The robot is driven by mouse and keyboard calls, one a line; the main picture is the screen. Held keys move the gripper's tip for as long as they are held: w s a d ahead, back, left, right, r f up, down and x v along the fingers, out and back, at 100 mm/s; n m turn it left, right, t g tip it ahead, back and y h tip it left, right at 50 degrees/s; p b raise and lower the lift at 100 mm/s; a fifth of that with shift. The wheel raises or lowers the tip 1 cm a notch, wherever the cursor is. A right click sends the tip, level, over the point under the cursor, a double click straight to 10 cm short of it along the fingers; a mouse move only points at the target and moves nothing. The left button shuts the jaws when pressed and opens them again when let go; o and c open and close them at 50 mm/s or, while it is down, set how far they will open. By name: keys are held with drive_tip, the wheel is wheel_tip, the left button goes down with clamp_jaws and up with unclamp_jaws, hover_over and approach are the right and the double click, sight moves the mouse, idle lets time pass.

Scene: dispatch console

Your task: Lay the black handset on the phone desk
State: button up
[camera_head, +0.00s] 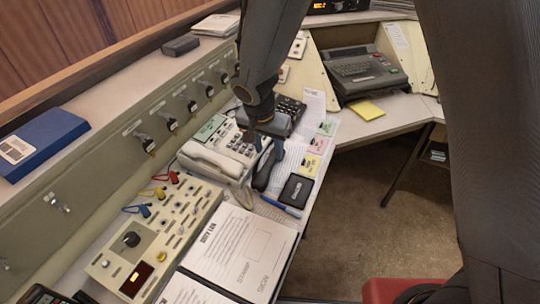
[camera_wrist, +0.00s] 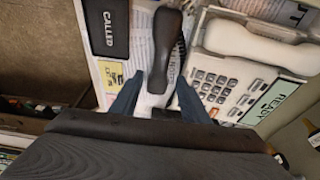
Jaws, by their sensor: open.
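The black handset (camera_head: 262,174) lies on papers beside the white desk phone, on the narrow desk (camera_head: 283,222). In the wrist view the handset (camera_wrist: 166,45) points away from me, its near end between my fingertips. My gripper (camera_head: 258,150) is above it, pointing down. Its two blue fingers are apart in the wrist view (camera_wrist: 157,98), one on each side of the near end; I cannot tell whether they touch it. The white phone (camera_head: 225,150) has its own pale handset (camera_head: 209,159) resting on it.
A black "CALLED" pad (camera_head: 297,190), a blue pen (camera_head: 281,207) and sticky notes (camera_head: 309,164) lie close by. A control box (camera_head: 155,240) and an open log binder (camera_head: 240,250) are nearer. A typewriter-like machine (camera_head: 360,72) stands at the back right. Open floor lies right of the desk.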

sight(266, 168)
drive_tip(key=v, duration=0.7)
drive_tip(key=shift+b, duration=0.45)
drive_tip(key=s+d+n, duration=0.1)
drive_tip(key=s+d, duration=0.3)
drive_tip(key=d, duration=0.4)
drive_tip(key=s+d+n+g, duration=0.1)
drive_tip(key=s+d, duration=0.3)
drive_tip(key=d, duration=0.5)
drive_tip(key=s+d+n+g+y, duration=0.1)
drive_tip(key=s+d, duration=0.3)
drive_tip(key=d, duration=0.4)
drive_tip(key=shift+s+d+r+n, duration=0.2)
drive_tip(key=shift+s+r+n, duration=0.1)
drive_tip(key=shift+s+n, duration=0.1)
